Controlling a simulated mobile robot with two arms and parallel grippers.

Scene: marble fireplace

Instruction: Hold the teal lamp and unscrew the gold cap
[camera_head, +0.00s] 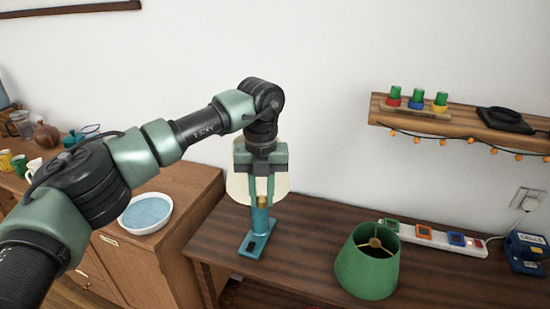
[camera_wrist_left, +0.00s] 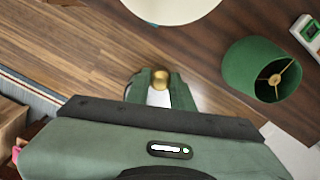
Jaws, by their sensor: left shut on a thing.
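The teal lamp (camera_head: 257,228) stands upright on its flat teal base (camera_head: 251,245) near the left end of the dark wooden table. A small gold cap (camera_head: 262,200) is at its top. My left gripper (camera_head: 262,197) points down over the lamp, its fingers on either side of the cap and shut on it. In the left wrist view the round gold cap (camera_wrist_left: 161,80) shows between the fingertips (camera_wrist_left: 161,78). The fingers partly hide the cap and the lamp's top. My right gripper is not in view.
A green lampshade (camera_head: 367,262) stands right of the lamp. A cream round thing (camera_head: 238,187) is behind the gripper, partly hidden. A power strip (camera_head: 440,238) lies at the back right. A wooden shelf (camera_head: 460,122) is above. A cabinet (camera_head: 130,260) with a blue-white bowl (camera_head: 146,212) is left.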

